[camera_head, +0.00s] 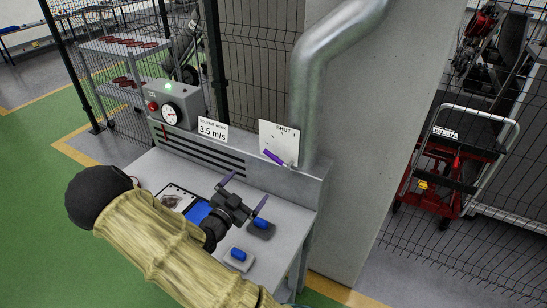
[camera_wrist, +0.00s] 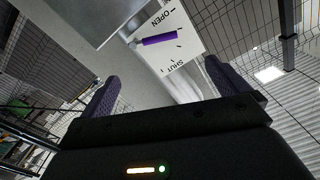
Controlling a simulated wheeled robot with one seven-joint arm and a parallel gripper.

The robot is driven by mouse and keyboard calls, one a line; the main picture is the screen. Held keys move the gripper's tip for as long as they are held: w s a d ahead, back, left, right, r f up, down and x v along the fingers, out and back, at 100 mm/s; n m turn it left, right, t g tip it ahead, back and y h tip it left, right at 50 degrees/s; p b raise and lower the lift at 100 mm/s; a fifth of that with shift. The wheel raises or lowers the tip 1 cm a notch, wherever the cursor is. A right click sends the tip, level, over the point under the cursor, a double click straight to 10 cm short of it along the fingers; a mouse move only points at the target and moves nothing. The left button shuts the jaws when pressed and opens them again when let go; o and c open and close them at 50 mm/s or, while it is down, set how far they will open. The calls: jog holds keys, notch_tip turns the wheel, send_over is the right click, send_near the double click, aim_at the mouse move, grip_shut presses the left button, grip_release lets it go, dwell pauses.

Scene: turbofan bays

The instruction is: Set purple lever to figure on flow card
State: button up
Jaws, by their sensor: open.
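The purple lever (camera_head: 274,158) sits on a white plate (camera_head: 287,137) marked SHUT, beside the grey pipe. In the wrist view, the lever (camera_wrist: 159,40) lies across the plate between the printed words OPEN and SHUT, with small tick marks nearby. The flow card (camera_head: 213,130) reads "SOLVENT WASH 3.5 m/s" and stands to the left of the plate. My gripper (camera_head: 245,191) is open and empty, above the bench and in front of the plate. In the wrist view, its fingers (camera_wrist: 163,88) are spread and apart from the lever.
A grey box with a dial (camera_head: 170,114), a lit green lamp and a red button stands left of the card. The bench (camera_head: 285,222) holds blue pieces on grey blocks (camera_head: 238,258). The pipe (camera_head: 305,100) and pillar rise at the right.

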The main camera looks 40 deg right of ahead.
aim_at(273, 158)
jog(key=p+x, duration=0.6)
jog(key=x, duration=1)
jog(key=shift+r, duration=0.15)
jog(key=shift+w+d, duration=0.2)
jog(key=shift+d, duration=0.3)
jog(key=c, duration=1.2)
jog(key=shift+s+m+b, duration=0.1)
jog(key=shift+m+b, duration=0.4)
jog(key=shift+b, duration=0.3)
jog(key=shift+s+r+m+b, duration=0.1)
jog(key=shift+r+m+b, duration=0.15)
jog(key=shift+m+b, duration=0.05)
